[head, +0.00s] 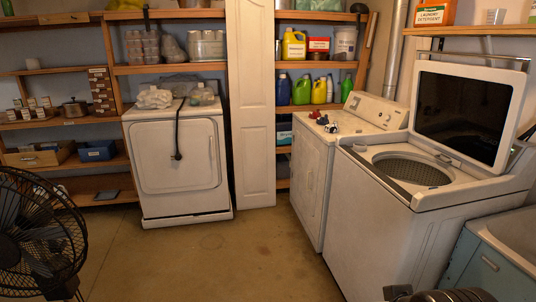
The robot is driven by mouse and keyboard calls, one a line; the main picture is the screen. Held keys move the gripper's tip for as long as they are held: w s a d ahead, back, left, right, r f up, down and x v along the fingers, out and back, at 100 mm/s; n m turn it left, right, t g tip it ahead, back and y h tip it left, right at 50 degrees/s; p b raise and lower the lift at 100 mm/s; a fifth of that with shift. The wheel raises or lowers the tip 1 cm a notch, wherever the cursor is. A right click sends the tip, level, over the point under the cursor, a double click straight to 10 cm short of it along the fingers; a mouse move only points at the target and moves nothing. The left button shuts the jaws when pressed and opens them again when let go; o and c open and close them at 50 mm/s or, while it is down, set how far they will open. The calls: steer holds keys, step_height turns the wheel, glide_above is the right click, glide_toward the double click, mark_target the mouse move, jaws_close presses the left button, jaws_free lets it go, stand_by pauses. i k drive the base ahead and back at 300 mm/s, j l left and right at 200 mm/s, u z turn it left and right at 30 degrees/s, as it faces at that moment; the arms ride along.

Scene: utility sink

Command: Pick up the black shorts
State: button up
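I cannot make out the black shorts anywhere in the head view. The open top-loading washer (385,235) stands at the right with its dark-windowed lid (465,112) raised. Its drum (412,169) shows a grey perforated inside, and no cloth can be told apart in it. My gripper's fingers are not in view. A dark ridged part shows at the bottom edge, right of centre, and I cannot tell whether it belongs to my arm.
A second white machine (311,190) with small red and blue items stands beside the washer. A white dryer (178,165) stands at the back. A black fan (38,235) is at left, a blue-fronted sink unit (485,268) at lower right. The middle floor (210,262) is clear.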

mark_target(333, 128)
steer(key=i+j, duration=0.15)
steer(key=i, duration=0.4)
steer(key=i+j+z, duration=0.1)
steer(key=i, duration=0.45)
steer(key=i+j, duration=0.2)
steer(key=i, duration=0.35)
steer(key=i+j+z, duration=0.1)
steer(key=i, duration=0.45)
steer(key=i+j+z, duration=0.2)
steer(key=i+z, duration=0.25)
steer(key=i+j+z, duration=0.2)
steer(key=z, duration=0.25)
steer(key=i+j+z, duration=0.25)
steer(key=j+z, duration=0.2)
steer(key=i+j+z, duration=0.15)
steer(key=j+z, duration=0.3)
steer(key=j, duration=0.15)
steer(key=j+z, duration=0.45)
steer(key=i+j, duration=0.05)
steer(key=j, duration=0.05)
